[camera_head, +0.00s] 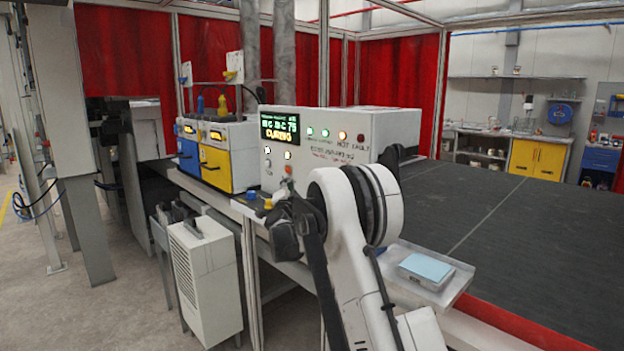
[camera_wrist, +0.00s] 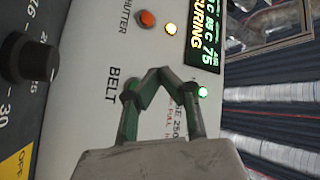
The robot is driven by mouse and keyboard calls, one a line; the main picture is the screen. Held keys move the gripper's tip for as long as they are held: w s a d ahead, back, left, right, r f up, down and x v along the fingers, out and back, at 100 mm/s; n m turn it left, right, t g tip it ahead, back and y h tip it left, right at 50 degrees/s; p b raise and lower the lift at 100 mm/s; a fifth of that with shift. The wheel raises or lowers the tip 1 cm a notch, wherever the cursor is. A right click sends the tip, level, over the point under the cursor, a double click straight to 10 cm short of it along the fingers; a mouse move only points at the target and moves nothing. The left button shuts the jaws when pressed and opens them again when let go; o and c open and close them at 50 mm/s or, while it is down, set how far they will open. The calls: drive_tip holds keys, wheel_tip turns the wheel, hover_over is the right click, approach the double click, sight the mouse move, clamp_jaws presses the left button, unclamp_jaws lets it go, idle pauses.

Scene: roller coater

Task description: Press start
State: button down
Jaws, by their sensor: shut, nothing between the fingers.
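The white control box (camera_head: 320,160) stands on the machine, with a lit display (camera_head: 279,125) reading "CURING". In the wrist view, the display (camera_wrist: 205,30) is at the top, sideways. No start label is readable. My gripper (camera_wrist: 160,73) is shut and empty, its fingertips in front of the panel; contact cannot be told.
A black knob (camera_wrist: 28,60) sits at the left of the wrist view. A wide dark conveyor (camera_head: 500,230) extends right of the box. A clear tray (camera_head: 450,285) holds a light blue block (camera_head: 426,267). Yellow and blue units (camera_head: 215,155) stand left of the box.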

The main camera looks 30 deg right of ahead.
drive_tip(key=w+d, duration=0.2)
drive_tip(key=d, duration=0.5)
drive_tip(key=shift+d, duration=0.25)
drive_tip(key=shift+w+d, duration=0.1)
drive_tip(key=shift+d, duration=0.05)
idle(1.2)
drive_tip(key=shift+d, duration=0.25)
